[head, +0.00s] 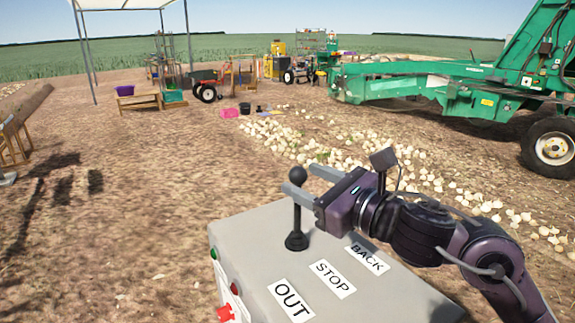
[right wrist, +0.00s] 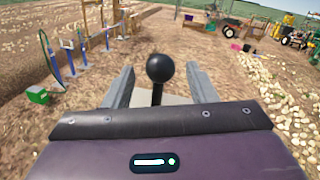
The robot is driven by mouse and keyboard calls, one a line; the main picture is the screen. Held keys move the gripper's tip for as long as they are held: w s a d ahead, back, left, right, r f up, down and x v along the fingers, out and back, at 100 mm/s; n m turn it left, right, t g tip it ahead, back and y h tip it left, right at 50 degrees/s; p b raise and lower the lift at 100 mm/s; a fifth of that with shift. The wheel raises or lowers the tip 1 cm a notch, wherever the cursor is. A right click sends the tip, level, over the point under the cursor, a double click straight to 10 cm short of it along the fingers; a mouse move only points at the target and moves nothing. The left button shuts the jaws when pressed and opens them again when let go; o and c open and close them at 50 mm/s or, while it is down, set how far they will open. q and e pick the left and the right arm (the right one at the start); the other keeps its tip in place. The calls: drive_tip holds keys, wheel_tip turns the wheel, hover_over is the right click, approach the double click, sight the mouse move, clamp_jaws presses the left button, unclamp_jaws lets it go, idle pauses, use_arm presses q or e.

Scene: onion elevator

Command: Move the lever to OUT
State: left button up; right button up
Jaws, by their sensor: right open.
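A black lever with a ball knob (head: 297,175) stands roughly upright on a grey control box (head: 258,231). White labels on the box read OUT (head: 290,300), STOP (head: 332,278) and BACK (head: 367,254); OUT is nearest me. My right gripper (head: 306,182) reaches in from the right at the height of the knob. In the right wrist view its two fingers are open (right wrist: 157,88), with the knob (right wrist: 160,68) showing between them. I cannot tell whether a finger touches the lever. My left gripper is not in view.
A green machine (head: 440,85) stands at the back right. Onions (head: 330,150) lie on the ground behind the box.

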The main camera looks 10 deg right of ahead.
drive_tip(key=p+x, duration=0.1)
drive_tip(key=x, duration=0.3)
drive_tip(key=shift+d+r, duration=0.1)
drive_tip(key=shift+r, duration=0.05)
drive_tip(key=shift+w+a, duration=0.25)
drive_tip(key=shift+w, duration=0.1)
drive_tip(key=shift+c, duration=0.2)
